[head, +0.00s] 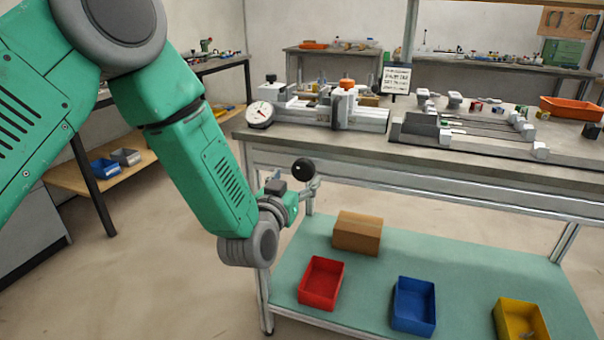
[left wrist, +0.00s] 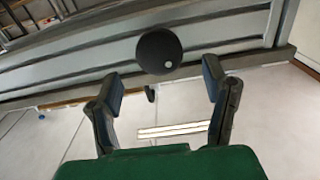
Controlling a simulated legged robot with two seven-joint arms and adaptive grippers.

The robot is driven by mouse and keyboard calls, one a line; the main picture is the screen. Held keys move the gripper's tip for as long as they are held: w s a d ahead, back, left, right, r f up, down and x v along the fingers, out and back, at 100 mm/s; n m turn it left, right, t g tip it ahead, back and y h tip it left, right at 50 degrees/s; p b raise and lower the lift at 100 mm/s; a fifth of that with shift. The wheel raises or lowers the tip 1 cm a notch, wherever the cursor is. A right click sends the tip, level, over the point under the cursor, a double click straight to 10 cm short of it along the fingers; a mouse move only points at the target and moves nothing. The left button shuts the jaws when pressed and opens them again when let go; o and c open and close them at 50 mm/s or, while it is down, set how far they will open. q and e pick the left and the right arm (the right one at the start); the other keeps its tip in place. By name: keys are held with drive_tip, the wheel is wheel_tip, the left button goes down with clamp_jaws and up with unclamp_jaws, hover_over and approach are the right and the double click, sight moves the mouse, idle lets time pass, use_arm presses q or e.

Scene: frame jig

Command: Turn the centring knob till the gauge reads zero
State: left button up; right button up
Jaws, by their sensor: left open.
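The gauge (head: 260,113), a round white dial, is at the left end of the jig (head: 358,115) on the bench; its reading is too small to tell. A round black knob (head: 303,169) shows at the bench's front, below the top. In the left wrist view the black knob (left wrist: 159,52) is just beyond my fingertips, roughly between them in the picture. My left gripper (head: 304,190) is open and empty (left wrist: 163,85). An orange knob (head: 346,83) sits on top of the jig; I cannot tell which knob is the centring one. My right gripper is not in view.
The bench's front rail (head: 400,187) runs close by my left gripper. Below, a green shelf (head: 375,275) carries a cardboard box (head: 357,233) and red (head: 321,283), blue (head: 414,306) and yellow (head: 520,320) bins. A small sign (head: 396,79) stands behind the jig.

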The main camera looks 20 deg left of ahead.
sight(302, 171)
use_arm(q)
drive_tip(key=w+b, duration=0.1)
drive_tip(key=w, duration=0.4)
drive_tip(key=shift+w+d, duration=0.1)
drive_tip(key=shift+w, duration=0.15)
drive_tip(key=c, duration=1.2)
